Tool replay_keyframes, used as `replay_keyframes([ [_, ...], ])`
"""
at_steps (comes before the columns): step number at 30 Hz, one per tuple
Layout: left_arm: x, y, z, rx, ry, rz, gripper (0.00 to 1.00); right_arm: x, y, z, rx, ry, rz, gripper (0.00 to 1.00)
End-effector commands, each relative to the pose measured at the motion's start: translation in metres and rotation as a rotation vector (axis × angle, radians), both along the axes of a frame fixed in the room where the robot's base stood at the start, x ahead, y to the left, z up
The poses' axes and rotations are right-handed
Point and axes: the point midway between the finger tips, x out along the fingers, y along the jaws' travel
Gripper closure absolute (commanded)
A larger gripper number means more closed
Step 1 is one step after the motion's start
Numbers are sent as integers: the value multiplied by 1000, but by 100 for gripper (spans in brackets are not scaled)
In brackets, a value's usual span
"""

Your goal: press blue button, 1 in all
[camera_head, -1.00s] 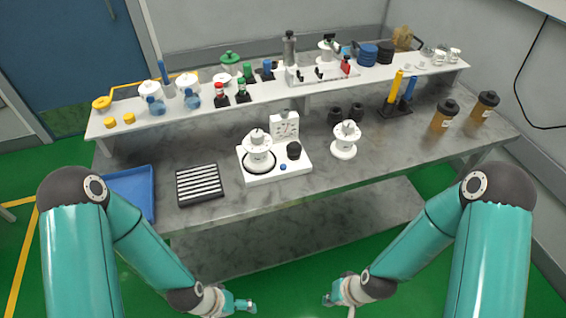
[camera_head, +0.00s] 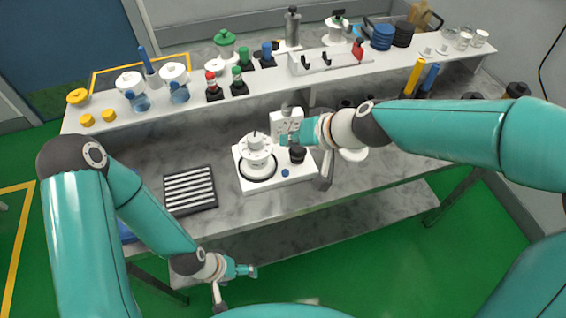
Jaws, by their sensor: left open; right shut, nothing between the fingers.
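The blue button (camera_head: 285,172) is a small round button on the front right of the white base (camera_head: 262,184) of a device on the grey counter. A white canister with a dark ring (camera_head: 257,157), a black knob (camera_head: 297,154) and a white gauge panel (camera_head: 285,122) stand on the same base. My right gripper (camera_head: 287,139) is shut and empty, above the device, in front of the gauge panel and just behind the knob in the picture. I cannot tell whether it touches anything. My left gripper (camera_head: 247,271) is open and low, in front of the counter.
A black striped rack (camera_head: 190,190) lies left of the device. A raised shelf (camera_head: 260,84) with bottles and jars runs behind. My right arm partly hides a white canister (camera_head: 353,154) and things at the right. The counter front edge near the device is clear.

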Motion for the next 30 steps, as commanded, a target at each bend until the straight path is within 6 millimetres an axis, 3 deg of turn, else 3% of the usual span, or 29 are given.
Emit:
replay_keyframes([
  [16,0,0,-8,0,0,0,16,0,10,-9,1,1,21,100],
  [30,0,0,-60,0,0,0,16,0,9,-68,0,1,20,100],
])
